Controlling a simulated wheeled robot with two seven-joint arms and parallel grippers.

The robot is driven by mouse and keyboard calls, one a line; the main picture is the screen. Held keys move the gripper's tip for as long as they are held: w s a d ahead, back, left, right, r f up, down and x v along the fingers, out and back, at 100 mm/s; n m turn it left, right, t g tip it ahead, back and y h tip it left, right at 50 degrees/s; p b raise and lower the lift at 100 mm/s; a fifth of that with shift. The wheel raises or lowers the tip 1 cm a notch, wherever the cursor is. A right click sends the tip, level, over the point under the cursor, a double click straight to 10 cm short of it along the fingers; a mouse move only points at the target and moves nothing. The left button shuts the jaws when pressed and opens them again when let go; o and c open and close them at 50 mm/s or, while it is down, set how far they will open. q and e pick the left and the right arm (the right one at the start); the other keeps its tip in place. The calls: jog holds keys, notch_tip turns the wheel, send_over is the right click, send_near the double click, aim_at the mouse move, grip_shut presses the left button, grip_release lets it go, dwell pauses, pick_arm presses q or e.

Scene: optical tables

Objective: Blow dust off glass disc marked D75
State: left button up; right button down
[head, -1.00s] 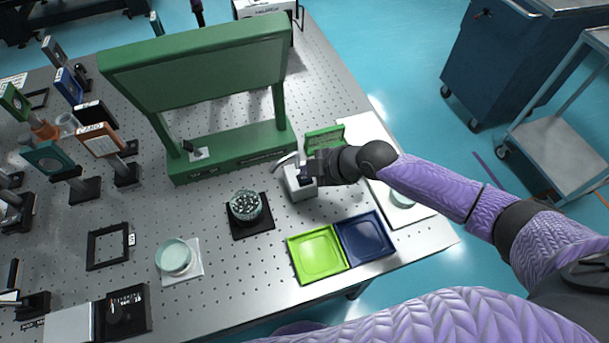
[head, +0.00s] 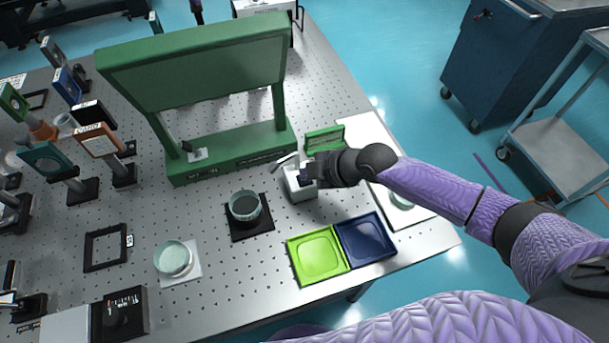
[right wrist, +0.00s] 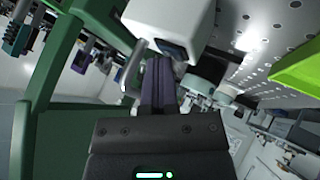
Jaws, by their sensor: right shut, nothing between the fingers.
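A clear glass disc (head: 244,207) sits on a black square mount (head: 250,232) near the middle of the table. Its face looks dark and clear, with no white specks. I cannot read a D75 mark on it. A white block with a curved metal nozzle (head: 296,190) stands right of the disc, the nozzle tip pointing left. My right gripper (head: 309,173) is shut and empty at the top of this block. In the right wrist view its closed fingers (right wrist: 158,72) are against or very near the white block (right wrist: 172,22). My left gripper is not in view.
A pale disc (head: 172,256) lies on a white card at the front left. A green tray (head: 318,277) and a blue tray (head: 386,255) lie near the front edge. A large green frame (head: 230,163) stands behind. Several optic mounts crowd the left side.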

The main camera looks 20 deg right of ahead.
jog(key=shift+r+p, duration=0.55)
jog(key=shift+r, duration=0.3)
notch_tip(320, 180, up, 5)
jog(key=p, duration=0.4)
jog(key=shift+r+p, duration=0.1)
jog(key=shift+p, duration=0.2)
